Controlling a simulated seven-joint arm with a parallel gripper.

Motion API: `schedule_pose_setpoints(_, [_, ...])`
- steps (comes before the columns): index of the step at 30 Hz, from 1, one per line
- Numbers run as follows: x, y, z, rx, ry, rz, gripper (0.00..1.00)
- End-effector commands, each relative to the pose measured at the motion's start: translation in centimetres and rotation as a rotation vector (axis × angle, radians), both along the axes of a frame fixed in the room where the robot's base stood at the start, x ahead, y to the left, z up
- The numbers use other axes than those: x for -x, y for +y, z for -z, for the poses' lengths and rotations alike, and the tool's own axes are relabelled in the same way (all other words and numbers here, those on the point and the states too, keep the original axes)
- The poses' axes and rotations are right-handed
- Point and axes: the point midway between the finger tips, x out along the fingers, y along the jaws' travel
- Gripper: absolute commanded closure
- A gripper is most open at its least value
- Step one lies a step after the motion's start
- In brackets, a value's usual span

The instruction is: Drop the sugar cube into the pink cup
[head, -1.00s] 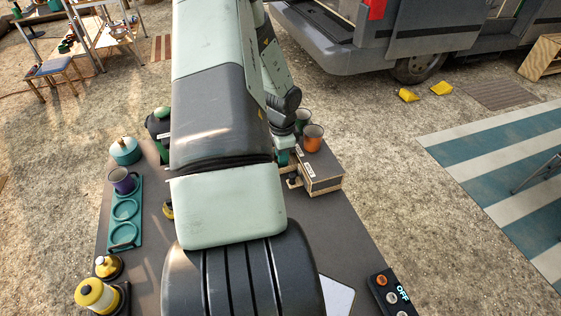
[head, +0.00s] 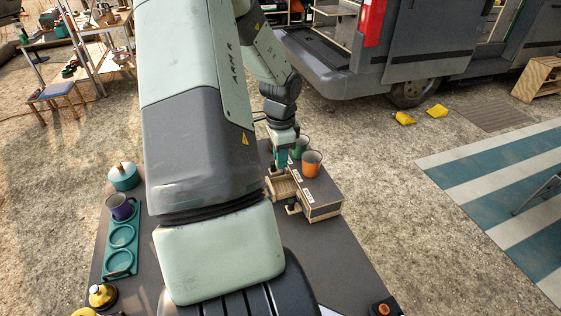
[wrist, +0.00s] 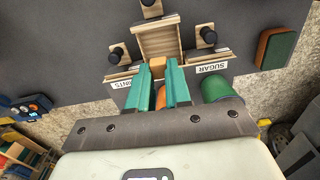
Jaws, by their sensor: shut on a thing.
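My gripper (wrist: 160,72) points down over an open wooden drawer (wrist: 158,42) of the small dark box. Its teal fingers are shut on a small orange-brown cube (wrist: 158,63). I take it for the sugar cube, but its kind is unclear. In the head view, my gripper (head: 282,160) is at the box's left side, above the drawer (head: 281,188); the cube is not clear there. I see no pink cup; my arm covers much of the table. A purple cup (head: 121,206) stands in the teal holder at left.
An orange cup (head: 312,163) and a green cup (head: 299,147) stand on top of the box (head: 322,190), close to my gripper. In the wrist view, a SUGAR label (wrist: 212,67) sits right of the open drawer. A teal pot (head: 123,176) stands at the table's left.

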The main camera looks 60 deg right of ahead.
Motion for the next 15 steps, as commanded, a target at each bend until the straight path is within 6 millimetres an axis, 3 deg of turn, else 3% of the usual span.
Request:
schedule_pose_setpoints(8, [-0.6, 0.2, -0.2, 0.000, -0.001, -0.024, 1.00])
schedule_pose_setpoints(11, [-2.5, 1.1, -0.9, 0.001, -0.005, -0.103, 1.00])
schedule_pose_setpoints(15, [-7.1, 3.7, -2.8, 0.000, -0.009, -0.318, 1.00])
